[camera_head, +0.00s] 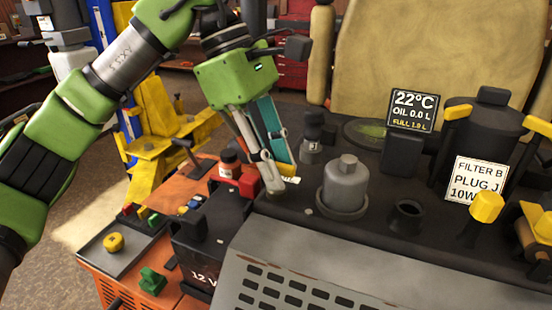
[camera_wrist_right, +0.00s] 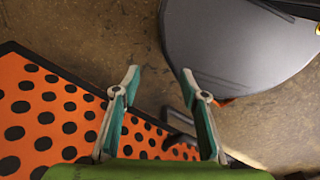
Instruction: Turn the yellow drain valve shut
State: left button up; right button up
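A yellow faceted knob (camera_head: 486,207) stands on the dark engine deck at the right of the head view. I cannot tell whether it is the drain valve. Another yellow part (camera_head: 540,224) shows at the right edge, partly cut off. My left gripper (camera_head: 281,180) points down over the deck's left edge, left of the grey capped filler, well away from both yellow parts. Its fingers look apart, and I see nothing clearly held. My right gripper (camera_wrist_right: 158,76) is open and empty in the right wrist view, above the floor.
A grey capped filler (camera_head: 346,185), an open dark port (camera_head: 407,214) and a black filter housing (camera_head: 485,125) with yellow clips crowd the deck. A display (camera_head: 411,110) reads 22°C, oil 0.0 L. A 12 V battery (camera_head: 205,245) and an orange cart (camera_head: 88,262) stand left.

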pick_arm(q)
jog(key=v, duration=1.2)
